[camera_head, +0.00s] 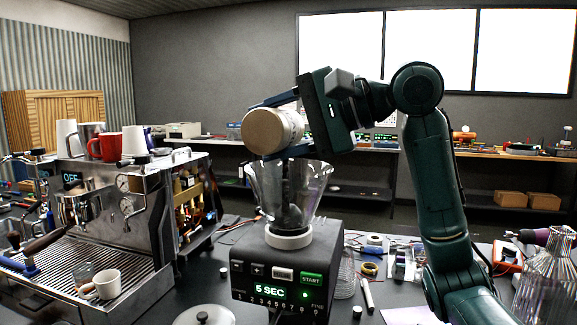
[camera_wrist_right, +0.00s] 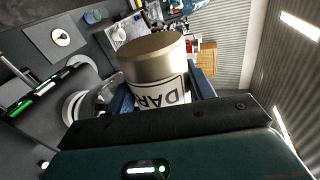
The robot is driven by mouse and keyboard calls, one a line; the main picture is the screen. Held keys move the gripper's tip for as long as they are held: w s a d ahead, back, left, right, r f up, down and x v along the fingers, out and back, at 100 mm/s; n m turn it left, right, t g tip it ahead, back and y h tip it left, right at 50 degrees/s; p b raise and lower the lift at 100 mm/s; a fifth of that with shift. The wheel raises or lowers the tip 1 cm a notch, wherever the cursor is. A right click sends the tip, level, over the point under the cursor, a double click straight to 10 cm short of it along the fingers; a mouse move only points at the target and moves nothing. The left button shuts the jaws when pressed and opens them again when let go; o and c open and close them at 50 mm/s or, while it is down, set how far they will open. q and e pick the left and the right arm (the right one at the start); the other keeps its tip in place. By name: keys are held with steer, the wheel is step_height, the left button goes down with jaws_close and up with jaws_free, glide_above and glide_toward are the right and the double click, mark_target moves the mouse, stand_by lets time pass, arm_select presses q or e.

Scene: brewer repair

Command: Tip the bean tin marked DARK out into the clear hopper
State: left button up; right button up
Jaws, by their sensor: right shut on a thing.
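My right gripper (camera_head: 264,131) is shut on the bean tin (camera_head: 272,131), a pale cylinder with a tan round end. It holds the tin tipped on its side above the clear hopper (camera_head: 318,184), apart from it. In the right wrist view the tin (camera_wrist_right: 158,60) shows between the fingers (camera_wrist_right: 163,94), with a white label reading "DAR" and the last letter hidden. I cannot tell if the tan end is open. The hopper sits on the black grinder (camera_head: 262,260); something dark shows low inside it. My left gripper is not in view.
An espresso machine (camera_head: 105,215) with cups on top stands at the left. A round lid with a knob (camera_head: 204,318) lies in front. Tape rolls and small tools clutter the table right of the grinder. A clear ribbed vessel (camera_head: 548,285) stands at far right.

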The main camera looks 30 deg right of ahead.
mark_target(296, 116)
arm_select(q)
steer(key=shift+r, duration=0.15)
arm_select(e)
steer(key=shift+w+d+f+m, duration=0.15)
steer(key=shift+f+m, duration=0.05)
steer(key=shift+m, duration=0.2)
arm_select(q)
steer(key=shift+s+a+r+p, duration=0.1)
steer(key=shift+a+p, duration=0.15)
steer(key=shift+p, duration=0.35)
arm_select(e)
steer(key=shift+w+d+r+m+y, duration=0.1)
steer(key=shift+d+r+m+y, duration=0.1)
steer(key=shift+m+y, duration=0.15)
steer(key=shift+r+g, duration=0.1)
steer(key=shift+g, duration=0.2)
arm_select(q)
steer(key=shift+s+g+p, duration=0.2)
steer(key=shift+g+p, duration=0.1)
steer(key=shift+p, duration=0.2)
arm_select(e)
steer(key=shift+w+d+r+m+y, duration=0.1)
steer(key=shift+m+y, duration=0.15)
steer(key=shift+m, duration=0.1)
